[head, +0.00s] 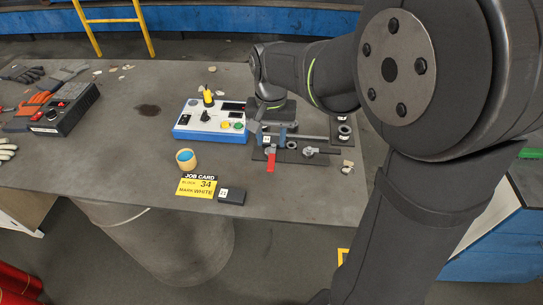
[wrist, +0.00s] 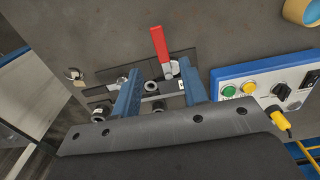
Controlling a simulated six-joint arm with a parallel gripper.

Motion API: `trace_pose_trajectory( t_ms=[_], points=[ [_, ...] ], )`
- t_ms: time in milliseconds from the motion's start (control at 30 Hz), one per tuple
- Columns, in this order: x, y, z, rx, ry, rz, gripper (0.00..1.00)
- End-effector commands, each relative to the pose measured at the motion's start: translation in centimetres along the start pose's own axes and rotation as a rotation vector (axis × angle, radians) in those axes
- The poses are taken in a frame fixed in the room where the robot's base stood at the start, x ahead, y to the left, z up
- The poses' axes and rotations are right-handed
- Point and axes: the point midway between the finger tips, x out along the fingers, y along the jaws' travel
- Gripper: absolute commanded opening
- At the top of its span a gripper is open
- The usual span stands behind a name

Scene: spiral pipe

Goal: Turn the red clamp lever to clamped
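The red clamp lever (head: 271,161) points toward the front edge of the table in the head view. Its red handle (wrist: 158,43) shows whole in the wrist view, just beyond my fingertips, with its metal pivot end near the right finger. It belongs to a dark fixture plate (head: 293,156) that carries metal fittings. My gripper (head: 281,134) is over the fixture. In the wrist view its two blue fingers (wrist: 160,72) are wide apart with nothing gripped between them. Fixture parts show beneath the gap. Whether a finger touches the fixture I cannot tell.
A blue and white control box (head: 208,122) with buttons and a yellow-topped switch stands left of the fixture. A roll with a blue centre (head: 186,159), a job card (head: 197,187) and a small dark block (head: 232,196) lie in front. A black box (head: 64,111) and gloves lie far left.

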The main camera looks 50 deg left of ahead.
Motion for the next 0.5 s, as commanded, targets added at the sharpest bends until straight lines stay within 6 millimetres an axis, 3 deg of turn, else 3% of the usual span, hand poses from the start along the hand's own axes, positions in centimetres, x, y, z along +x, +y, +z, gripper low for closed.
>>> trace_pose_trajectory(
  t_ms=[200,500],
  points=[
    [4.6,0.0,0.0,0.000,-0.003,0.001,0.40],
    [7.7,0.0,0.0,0.000,0.000,0.000,0.40]
  ],
)
